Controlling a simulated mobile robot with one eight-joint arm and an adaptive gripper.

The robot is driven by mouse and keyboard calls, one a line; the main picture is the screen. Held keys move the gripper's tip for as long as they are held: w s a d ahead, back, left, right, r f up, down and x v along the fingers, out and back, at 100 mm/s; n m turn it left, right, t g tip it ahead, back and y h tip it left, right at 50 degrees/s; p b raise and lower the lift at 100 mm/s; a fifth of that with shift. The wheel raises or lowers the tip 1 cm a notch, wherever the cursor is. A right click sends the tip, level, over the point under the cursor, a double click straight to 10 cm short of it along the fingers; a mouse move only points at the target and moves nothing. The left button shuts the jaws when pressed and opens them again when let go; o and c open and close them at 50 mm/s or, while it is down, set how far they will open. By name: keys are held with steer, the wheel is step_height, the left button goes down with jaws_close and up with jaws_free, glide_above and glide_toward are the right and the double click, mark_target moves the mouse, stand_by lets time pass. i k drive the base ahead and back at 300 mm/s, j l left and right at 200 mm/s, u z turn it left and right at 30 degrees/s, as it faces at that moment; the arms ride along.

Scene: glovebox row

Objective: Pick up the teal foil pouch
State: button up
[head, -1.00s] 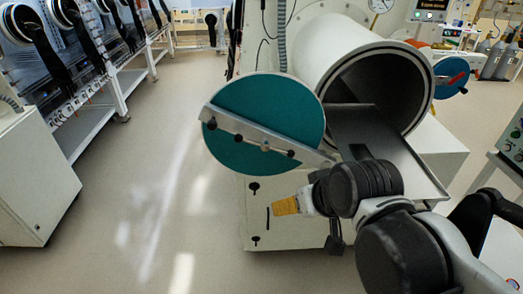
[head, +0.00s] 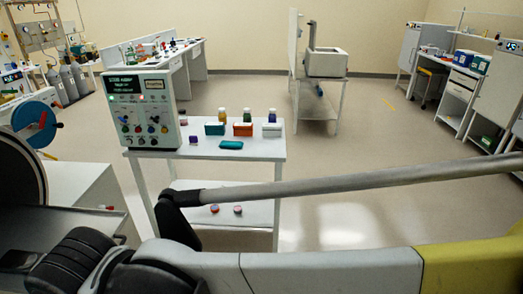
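A small flat teal item (head: 231,145), which looks like the teal foil pouch, lies near the front edge of a white table in the middle of the head view. A teal box (head: 214,129) stands just behind it and to its left. The flat item is free of any grip. My gripper does not show. Only links of my arm cross the bottom of the view, in front of the table's lower part.
The white table (head: 265,148) also bears a control box (head: 143,113), an orange box (head: 243,130), a white-and-teal box (head: 272,130) and small bottles. Round items lie on its lower shelf. A chamber opening is at left. Floor (head: 345,150) is clear right of the table.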

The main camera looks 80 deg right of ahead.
mark_target(233, 145)
steer(key=z, duration=2.35)
steer(key=i+l+u, duration=0.2)
steer(key=i+u, duration=0.2)
steer(key=i+l+u, duration=0.85)
steer(key=i, duration=0.05)
